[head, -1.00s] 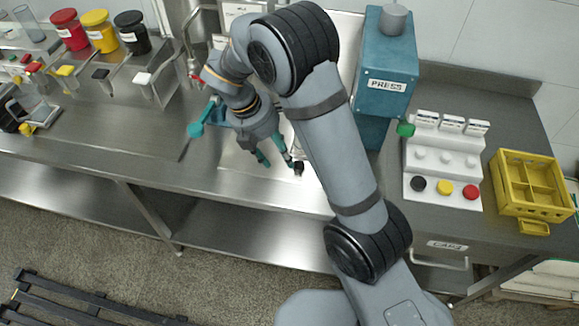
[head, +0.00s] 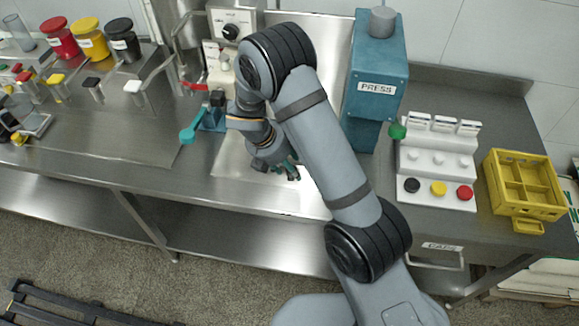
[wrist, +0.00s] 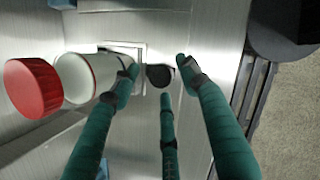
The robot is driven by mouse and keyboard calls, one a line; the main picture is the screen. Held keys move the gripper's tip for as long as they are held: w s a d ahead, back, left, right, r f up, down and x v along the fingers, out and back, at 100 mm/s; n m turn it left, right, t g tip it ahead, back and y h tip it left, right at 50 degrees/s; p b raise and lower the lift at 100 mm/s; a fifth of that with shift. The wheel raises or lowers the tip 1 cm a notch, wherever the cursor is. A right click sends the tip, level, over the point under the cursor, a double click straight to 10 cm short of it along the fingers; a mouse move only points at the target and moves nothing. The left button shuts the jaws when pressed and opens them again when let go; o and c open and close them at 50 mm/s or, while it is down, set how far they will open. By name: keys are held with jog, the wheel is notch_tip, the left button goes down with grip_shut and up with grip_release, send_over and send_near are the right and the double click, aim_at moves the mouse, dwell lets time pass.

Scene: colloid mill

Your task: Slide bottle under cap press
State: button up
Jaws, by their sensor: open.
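A white bottle (wrist: 75,78) with a red cap (wrist: 33,88) at its top end shows at the left of the wrist view. Its other end lies by a small square frame (wrist: 142,52) on the steel surface. My gripper (wrist: 160,70) is open, its teal fingers spread. The left finger overlaps the bottle's edge in the picture; I cannot tell whether it touches. In the head view my gripper (head: 285,172) is low over the steel worktop, left of the blue cap press (head: 375,80). The bottle is not visible there, likely hidden by my arm.
A green knob (head: 397,131) sticks out at the press's lower right. A white cap rack (head: 437,165) and a yellow crate (head: 524,188) stand at the right. A control box with a dial (head: 230,32) is behind my arm. Jars (head: 92,38) stand at the far left.

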jog(key=shift+w+d+f, duration=0.1)
jog(key=shift+d+f, duration=0.05)
jog(key=shift+f, duration=0.25)
jog(key=shift+c, duration=0.3)
grip_shut()
jog(key=shift+r, duration=0.1)
